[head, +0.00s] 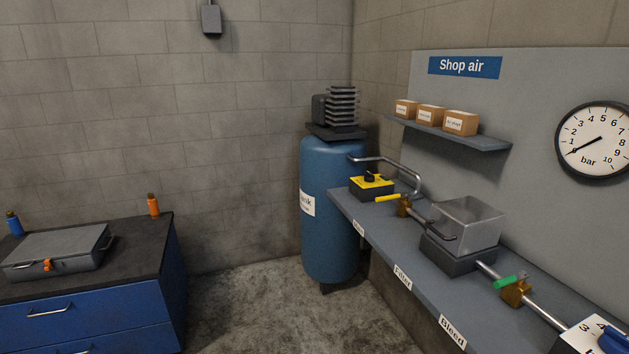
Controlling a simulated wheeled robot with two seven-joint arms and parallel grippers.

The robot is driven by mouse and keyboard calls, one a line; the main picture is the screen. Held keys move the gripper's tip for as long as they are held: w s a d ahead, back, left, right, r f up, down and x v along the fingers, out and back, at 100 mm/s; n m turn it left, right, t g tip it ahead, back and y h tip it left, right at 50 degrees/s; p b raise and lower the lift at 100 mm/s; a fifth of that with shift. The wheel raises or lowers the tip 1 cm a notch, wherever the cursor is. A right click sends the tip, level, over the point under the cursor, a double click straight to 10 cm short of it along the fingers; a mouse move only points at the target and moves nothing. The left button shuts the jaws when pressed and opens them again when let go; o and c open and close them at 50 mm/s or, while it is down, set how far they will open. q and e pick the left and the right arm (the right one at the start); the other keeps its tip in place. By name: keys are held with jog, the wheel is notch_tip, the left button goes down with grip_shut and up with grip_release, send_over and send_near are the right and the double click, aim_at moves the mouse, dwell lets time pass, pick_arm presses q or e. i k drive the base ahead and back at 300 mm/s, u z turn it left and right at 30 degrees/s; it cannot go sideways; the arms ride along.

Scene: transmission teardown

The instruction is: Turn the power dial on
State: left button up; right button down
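A yellow-topped box (383,188) with a dark base sits at the far end of the grey bench, next to the blue tank. A small black dial (370,177) stands on its top; its exact setting is too small to read. No label naming it as the power dial is legible. Neither of my grippers is in view.
The blue tank (328,225) stands behind the grey bench (398,254). Along the pipe are a yellow-handled valve (390,198), a clear-covered box (465,226), a green-handled valve (514,286) and a numbered blue knob (612,341). A gauge (597,141) hangs above. The floor between bench and blue cabinet (85,312) is clear.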

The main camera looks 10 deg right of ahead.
aim_at(370, 177)
jog(key=z, duration=0.15)
jog(key=k, duration=0.2)
jog(key=u, duration=0.7)
jog(key=i, duration=1.65)
jog(key=z, duration=0.8)
jog(key=i, duration=0.95)
jog(key=z, duration=1)
